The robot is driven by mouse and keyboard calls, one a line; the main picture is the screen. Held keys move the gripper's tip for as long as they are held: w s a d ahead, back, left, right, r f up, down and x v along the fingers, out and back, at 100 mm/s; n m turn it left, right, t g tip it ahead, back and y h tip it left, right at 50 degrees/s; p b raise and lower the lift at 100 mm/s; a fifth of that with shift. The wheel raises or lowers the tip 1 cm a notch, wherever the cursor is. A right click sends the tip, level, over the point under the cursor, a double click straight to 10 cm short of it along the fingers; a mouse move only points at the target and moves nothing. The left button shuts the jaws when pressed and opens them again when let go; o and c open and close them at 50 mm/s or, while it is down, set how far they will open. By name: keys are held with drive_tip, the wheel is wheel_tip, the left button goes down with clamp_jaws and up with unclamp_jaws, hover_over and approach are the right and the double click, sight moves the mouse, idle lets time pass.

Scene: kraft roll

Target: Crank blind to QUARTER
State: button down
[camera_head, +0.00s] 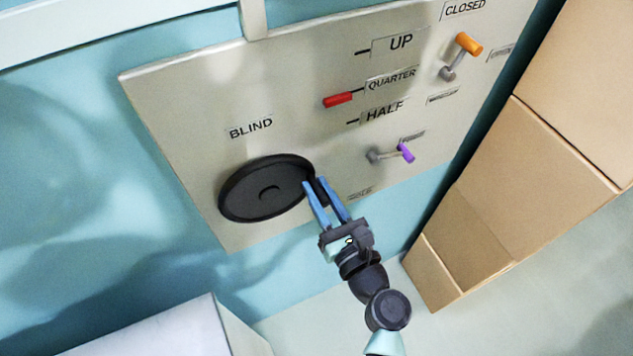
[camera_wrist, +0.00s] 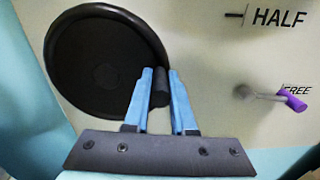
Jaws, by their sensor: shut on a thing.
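The black blind crank wheel (camera_head: 262,188) sits on the beige panel under the BLIND label (camera_head: 251,128). My gripper (camera_head: 320,190) has its blue fingers shut on the wheel's dark knob at the rim's right side. In the wrist view the knob (camera_wrist: 160,88) stands between the two blue fingers (camera_wrist: 162,95), with the wheel (camera_wrist: 85,60) at upper left. A red pointer (camera_head: 338,99) is level with the QUARTER mark (camera_head: 390,80). The UP mark (camera_head: 400,42) is above it and the HALF mark (camera_head: 385,113) below.
An orange-tipped lever (camera_head: 467,45) by the CLOSED label and a purple-tipped lever (camera_head: 405,152) stick out of the panel right of the wheel. Stacked cardboard boxes (camera_head: 480,230) stand at the right. A white box-like surface (camera_head: 165,335) is at lower left.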

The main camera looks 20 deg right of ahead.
drive_tip(key=shift+f+m, duration=0.5)
drive_tip(key=shift+m, duration=0.1)
drive_tip(key=c, duration=0.8)
unclamp_jaws()
drive_tip(key=shift+o, duration=0.2)
drive_tip(key=s+b, duration=0.3)
drive_tip(key=s, duration=1)
drive_tip(key=shift+d, duration=0.25)
